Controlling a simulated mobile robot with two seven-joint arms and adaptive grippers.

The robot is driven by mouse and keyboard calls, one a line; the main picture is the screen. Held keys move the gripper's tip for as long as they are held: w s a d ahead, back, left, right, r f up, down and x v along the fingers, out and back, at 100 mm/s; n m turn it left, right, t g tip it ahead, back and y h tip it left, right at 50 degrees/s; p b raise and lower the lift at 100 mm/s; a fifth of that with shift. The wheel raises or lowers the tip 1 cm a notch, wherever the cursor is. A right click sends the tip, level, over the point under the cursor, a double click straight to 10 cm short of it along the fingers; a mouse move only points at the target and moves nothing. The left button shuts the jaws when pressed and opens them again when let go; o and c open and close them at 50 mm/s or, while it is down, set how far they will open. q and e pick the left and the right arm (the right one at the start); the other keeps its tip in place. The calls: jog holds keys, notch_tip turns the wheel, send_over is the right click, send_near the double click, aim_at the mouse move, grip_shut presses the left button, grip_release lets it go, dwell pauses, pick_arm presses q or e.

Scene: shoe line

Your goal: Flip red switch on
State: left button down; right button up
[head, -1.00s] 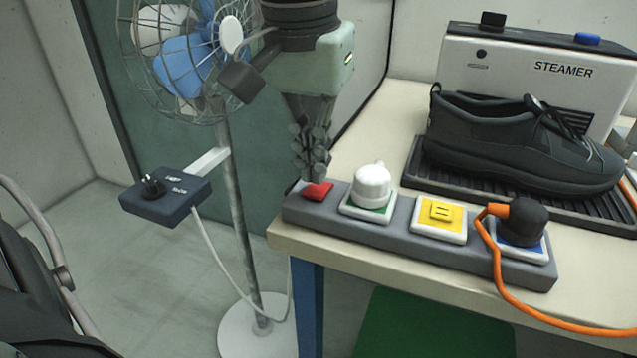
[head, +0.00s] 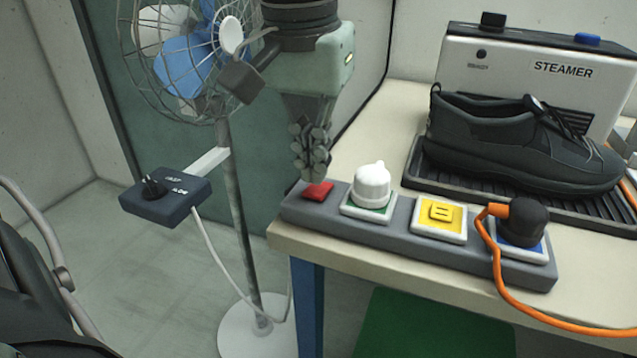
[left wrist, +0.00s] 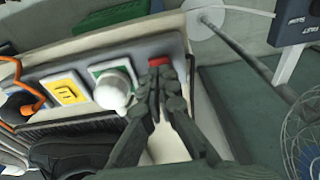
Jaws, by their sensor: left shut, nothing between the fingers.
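The red switch (head: 318,191) sits at the left end of a grey power strip (head: 400,222) on the table's front edge. It also shows in the left wrist view (left wrist: 158,62), just past my fingertips. My left gripper (head: 314,178) is shut and empty, pointing down right behind and just above the switch. I cannot tell whether its fingertips touch the switch. In the left wrist view its closed fingers (left wrist: 156,85) hide part of the strip. My right gripper is not in view.
A white plug (head: 372,185), a yellow socket (head: 440,216) and a black plug (head: 522,222) with an orange cord sit along the strip. A black shoe (head: 520,150) and a steamer (head: 535,75) stand behind. A fan (head: 190,50) with a control box (head: 165,195) stands left.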

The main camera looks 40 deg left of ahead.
aim_at(314, 193)
pick_arm(q)
jog(key=shift+f+b, duration=0.95)
jog(key=shift+f, duration=0.2)
dwell(0.4)
jog(key=shift+r+p, duration=2.85)
jog(key=shift+r, duration=0.75)
